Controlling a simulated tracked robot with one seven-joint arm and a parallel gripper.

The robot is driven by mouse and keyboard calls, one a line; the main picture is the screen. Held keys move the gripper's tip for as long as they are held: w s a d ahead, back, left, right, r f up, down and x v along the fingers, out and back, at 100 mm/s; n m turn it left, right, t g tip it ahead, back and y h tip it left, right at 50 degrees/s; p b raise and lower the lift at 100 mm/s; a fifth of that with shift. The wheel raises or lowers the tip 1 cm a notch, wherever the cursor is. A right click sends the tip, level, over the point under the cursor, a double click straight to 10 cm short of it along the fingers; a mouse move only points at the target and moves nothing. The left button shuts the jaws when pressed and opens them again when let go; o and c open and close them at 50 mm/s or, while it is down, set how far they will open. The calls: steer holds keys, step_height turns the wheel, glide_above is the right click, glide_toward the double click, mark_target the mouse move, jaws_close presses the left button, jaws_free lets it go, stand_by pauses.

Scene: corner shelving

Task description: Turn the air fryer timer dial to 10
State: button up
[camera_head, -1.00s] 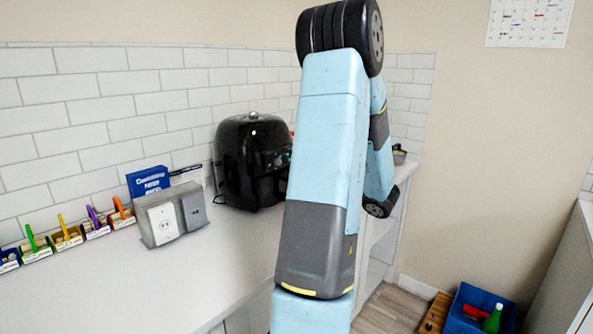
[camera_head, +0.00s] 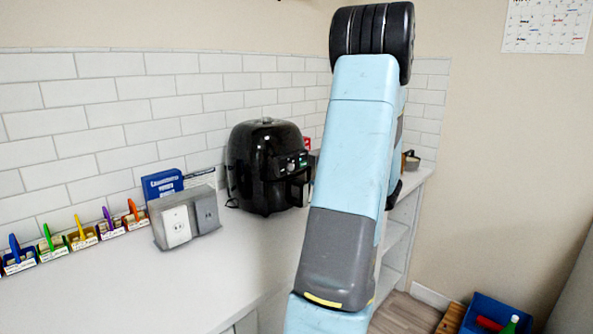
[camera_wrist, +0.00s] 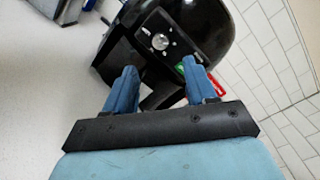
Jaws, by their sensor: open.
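The black air fryer (camera_head: 257,160) stands on the white counter against the tiled wall, left of my arm in the head view. Its control panel faces right. In the wrist view the air fryer (camera_wrist: 222,32) is tilted and fills the top middle, with a round silver timer dial (camera_wrist: 160,41) on its panel and a green spot lower on the panel. My gripper (camera_wrist: 160,82) is open, its two blue fingers apart and empty. The dial appears beyond the fingertips, between them, and not touched. The dial's marks are too small to read. In the head view my arm hides the gripper.
A grey outlet box (camera_head: 185,217) and a blue box (camera_head: 162,184) stand left of the fryer. Several small bins with coloured tools line the wall. A red item (camera_wrist: 219,87) is beside the fryer. The front counter (camera_head: 120,285) is clear.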

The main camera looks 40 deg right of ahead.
mark_target(292, 168)
steer(key=w, duration=0.3)
steer(key=w+a, duration=0.1)
steer(key=w, duration=0.2)
steer(key=w+a, duration=0.1)
steer(key=w, duration=0.2)
steer(key=shift+w, duration=0.3)
jaws_close()
steer(key=shift+f, duration=0.1)
